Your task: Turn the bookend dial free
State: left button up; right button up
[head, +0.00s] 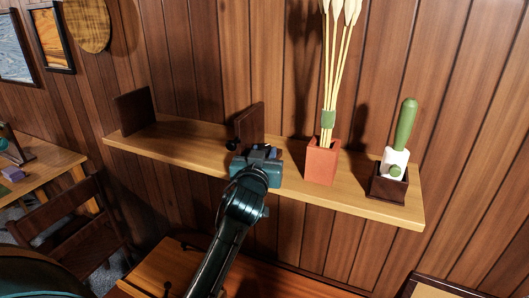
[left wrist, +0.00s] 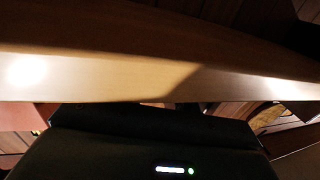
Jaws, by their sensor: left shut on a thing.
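A dark brown bookend (head: 250,127) stands upright near the middle of the wall shelf (head: 180,138). A small black round dial (head: 232,145) shows low at its front left, by the shelf's front edge. My left gripper (head: 260,153) is at the shelf edge, right beside the dial and in front of the bookend's foot. It is shut on the dial; its body hides the contact. In the left wrist view the shelf's pale edge (left wrist: 120,82) crosses above my dark gripper body, and the fingertips are hidden. My right gripper is not in view.
A second bookend (head: 135,110) stands at the shelf's left end. A red vase (head: 321,161) with tall pale stems stands close to the right of my gripper. A dark box (head: 387,188) holding a white and green item is farther right. A chair (head: 75,222) is lower left.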

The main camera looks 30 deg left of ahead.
pick_arm(q)
jog(key=shift+a+m+t+h, duration=0.2)
jog(key=shift+m+h, duration=0.45)
jog(key=shift+h, duration=0.25)
jog(key=shift+a+m+t+h, duration=0.1)
jog(key=shift+m+t+h, duration=0.1)
jog(key=shift+m+h, duration=0.6)
jog(key=shift+d+h, duration=0.1)
jog(key=shift+h, duration=0.3)
jog(key=o, duration=0.7)
jog(key=s+b, duration=0.2)
jog(key=s, duration=1.1)
jog(key=shift+d, duration=0.3)
jog(key=shift+s, duration=0.1)
